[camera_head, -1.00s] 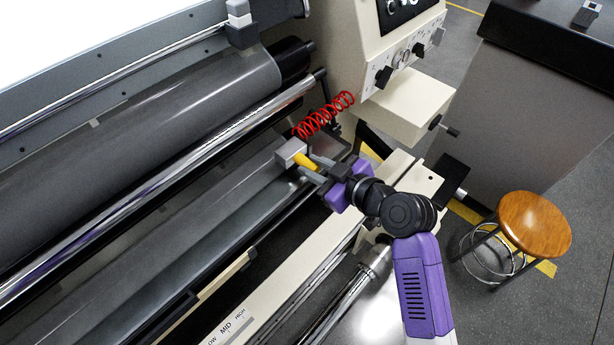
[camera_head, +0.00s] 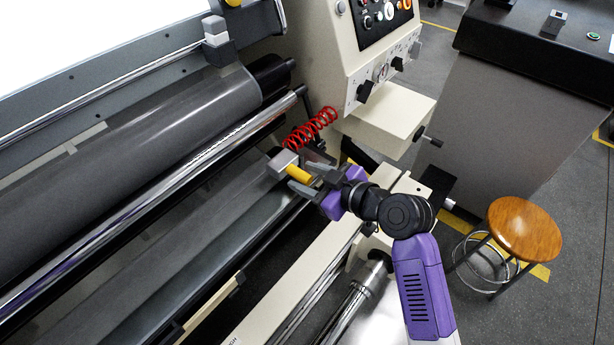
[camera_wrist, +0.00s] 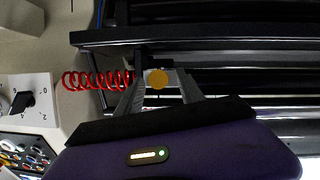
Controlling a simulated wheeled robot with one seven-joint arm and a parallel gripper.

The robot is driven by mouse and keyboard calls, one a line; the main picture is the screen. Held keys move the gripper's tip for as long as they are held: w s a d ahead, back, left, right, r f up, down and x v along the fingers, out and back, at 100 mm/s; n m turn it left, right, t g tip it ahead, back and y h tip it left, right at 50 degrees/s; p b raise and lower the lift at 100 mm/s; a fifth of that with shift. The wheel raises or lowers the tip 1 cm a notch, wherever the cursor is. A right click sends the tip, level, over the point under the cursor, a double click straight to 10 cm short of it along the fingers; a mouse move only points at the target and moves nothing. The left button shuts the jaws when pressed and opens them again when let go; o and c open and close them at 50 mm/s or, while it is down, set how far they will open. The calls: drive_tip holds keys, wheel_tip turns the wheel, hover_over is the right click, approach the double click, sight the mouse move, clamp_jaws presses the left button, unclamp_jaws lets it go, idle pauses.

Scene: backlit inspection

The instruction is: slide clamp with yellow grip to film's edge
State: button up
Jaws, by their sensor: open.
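The clamp (camera_head: 281,162) is a small grey block with a yellow grip (camera_head: 298,174) that points toward my gripper. It sits on the machine at the right end of the long rollers, below a red coiled hose. My gripper (camera_head: 301,177) is open, with one finger on each side of the yellow grip. In the wrist view the grip shows end-on as a yellow disc (camera_wrist: 158,79) between the two fingertips (camera_wrist: 160,88). I cannot tell whether either finger touches it. The film's edge cannot be made out clearly.
The red coiled hose (camera_head: 310,128) hangs just behind the clamp. A cream control cabinet (camera_head: 362,60) with knobs stands behind it. A chrome roller (camera_head: 150,200) and a grey roll (camera_head: 130,135) run to the left. A wooden stool (camera_head: 524,229) stands at right.

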drive_tip(key=b+v, duration=0.1)
drive_tip(key=v, duration=0.6)
drive_tip(key=shift+s+d, duration=0.25)
drive_tip(key=shift+r, duration=0.2)
drive_tip(key=w+d+r+m+t+h, duration=0.1)
drive_tip(key=w+d+r+m+t, duration=0.2)
drive_tip(key=r+m, duration=0.1)
drive_tip(key=s+d+f+m+t+h, duration=0.1)
drive_tip(key=s+d+m+t+h, duration=0.45)
drive_tip(key=d+m, duration=0.2)
drive_tip(key=s+d+f+g+h, duration=0.1)
drive_tip(key=s+d+f, duration=0.1)
drive_tip(key=s, duration=1.6)
drive_tip(key=s+d+f+g+h, duration=0.2)
drive_tip(key=s+d, duration=0.1)
drive_tip(key=s, duration=1.4)
drive_tip(key=shift+s+d+f, duration=0.15)
drive_tip(key=shift+s+f, duration=0.25)
drive_tip(key=shift+m+h, duration=0.25)
